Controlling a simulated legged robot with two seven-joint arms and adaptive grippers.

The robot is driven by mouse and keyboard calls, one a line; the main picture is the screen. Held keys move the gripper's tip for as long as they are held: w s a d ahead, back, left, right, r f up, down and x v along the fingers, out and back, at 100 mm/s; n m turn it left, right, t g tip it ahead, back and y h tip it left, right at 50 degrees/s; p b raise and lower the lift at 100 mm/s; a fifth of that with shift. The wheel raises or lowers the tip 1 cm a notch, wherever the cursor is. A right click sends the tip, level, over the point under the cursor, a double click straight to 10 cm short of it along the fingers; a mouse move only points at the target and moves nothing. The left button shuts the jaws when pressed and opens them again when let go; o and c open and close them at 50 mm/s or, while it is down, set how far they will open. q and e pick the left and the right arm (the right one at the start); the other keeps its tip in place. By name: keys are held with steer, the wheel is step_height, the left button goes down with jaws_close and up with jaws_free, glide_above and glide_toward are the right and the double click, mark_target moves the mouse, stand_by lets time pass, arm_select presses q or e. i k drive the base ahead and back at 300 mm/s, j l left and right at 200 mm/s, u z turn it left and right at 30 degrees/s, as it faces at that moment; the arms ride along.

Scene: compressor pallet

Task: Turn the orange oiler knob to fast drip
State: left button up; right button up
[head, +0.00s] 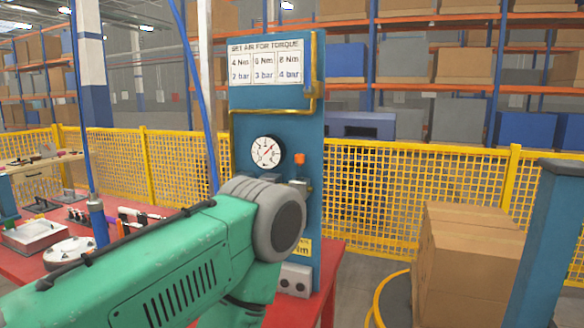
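The small orange oiler knob (300,159) sits on the blue panel (273,212), right of the round white pressure gauge (266,152). Metal fittings below the knob are partly hidden by a grey joint of my green arm. This arm comes in from the lower left and crosses in front of the panel. Neither of my grippers can be made out.
The panel stands on a red table (335,262) with tools and a white dish (70,251) at left. A torque sign (265,64) is above the gauge. Cardboard boxes (470,255) and a blue post (552,240) stand at right. A yellow fence (400,190) runs behind.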

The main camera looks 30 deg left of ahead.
mark_target(299, 158)
steer(key=i+u, duration=0.1)
steer(key=u, duration=0.3)
steer(key=l+u, duration=0.1)
steer(key=u, duration=0.3)
steer(key=i+l+u, duration=0.15)
steer(key=u, duration=0.25)
steer(key=l+u, duration=0.1)
steer(key=u, duration=0.3)
